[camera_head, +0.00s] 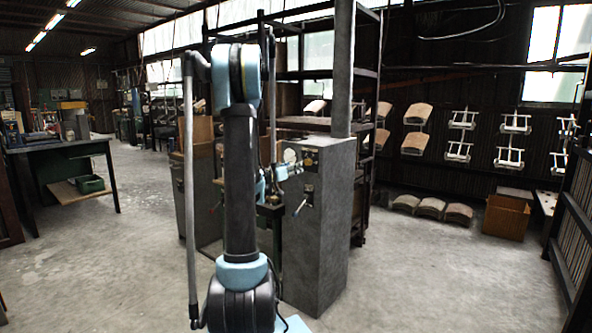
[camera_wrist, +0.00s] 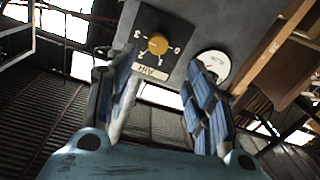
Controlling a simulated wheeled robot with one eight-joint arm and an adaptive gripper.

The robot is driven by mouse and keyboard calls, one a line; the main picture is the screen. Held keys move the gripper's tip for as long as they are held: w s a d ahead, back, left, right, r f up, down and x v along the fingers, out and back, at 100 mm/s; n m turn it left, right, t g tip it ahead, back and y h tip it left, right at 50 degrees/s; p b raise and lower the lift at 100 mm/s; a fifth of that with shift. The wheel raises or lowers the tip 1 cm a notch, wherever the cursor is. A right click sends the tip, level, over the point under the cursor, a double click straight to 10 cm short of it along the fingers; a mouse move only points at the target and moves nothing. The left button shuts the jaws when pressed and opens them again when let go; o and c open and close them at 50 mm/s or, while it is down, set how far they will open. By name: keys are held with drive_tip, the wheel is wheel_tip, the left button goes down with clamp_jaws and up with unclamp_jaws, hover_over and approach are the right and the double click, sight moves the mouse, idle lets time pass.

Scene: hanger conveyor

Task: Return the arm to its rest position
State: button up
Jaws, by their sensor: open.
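My gripper (camera_wrist: 160,62) is open and empty in the wrist view, its two blue-padded fingers spread apart. Beyond the fingertips is a dark dial plate with a yellow knob (camera_wrist: 158,44) and numbers around it. A white round disc (camera_wrist: 209,68) is beside it, partly behind the right finger. I cannot tell the exact gap between fingers and knob. In the head view my arm stands upright in the middle and hides part of the scene. My gripper there is small and partly hidden, near the top of the grey control cabinet (camera_head: 318,235).
A second grey cabinet (camera_head: 195,200) stands left of my arm. A green workbench (camera_head: 60,150) is at the left. Hanging carriers (camera_head: 415,143) and a cardboard box (camera_head: 506,216) are at the right back. A dark slatted rack (camera_head: 575,230) borders the right. Floor is open at left and right.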

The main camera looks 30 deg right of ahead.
drive_tip(key=shift+s+a, duration=0.25)
drive_tip(key=shift+a, duration=0.3)
drive_tip(key=s+a+f+n+g+y, duration=0.2)
drive_tip(key=s+a+f+y, duration=0.3)
drive_tip(key=s+a, duration=0.7)
drive_tip(key=s+a+f+n+g+y, duration=0.1)
drive_tip(key=s+a+f+n+y, duration=0.4)
drive_tip(key=s+a, duration=0.7)
drive_tip(key=s+a+f+n+g+y, duration=0.2)
drive_tip(key=s+a+f+n+y, duration=0.2)
drive_tip(key=s+a, duration=0.8)
drive_tip(key=a+f+y, duration=0.2)
drive_tip(key=a+f, duration=0.1)
drive_tip(key=a, duration=0.2)
drive_tip(key=shift+s+a+g, duration=0.3)
drive_tip(key=shift+s, duration=0.1)
drive_tip(key=shift+w+f, duration=0.25)
drive_tip(key=shift+w, duration=0.2)
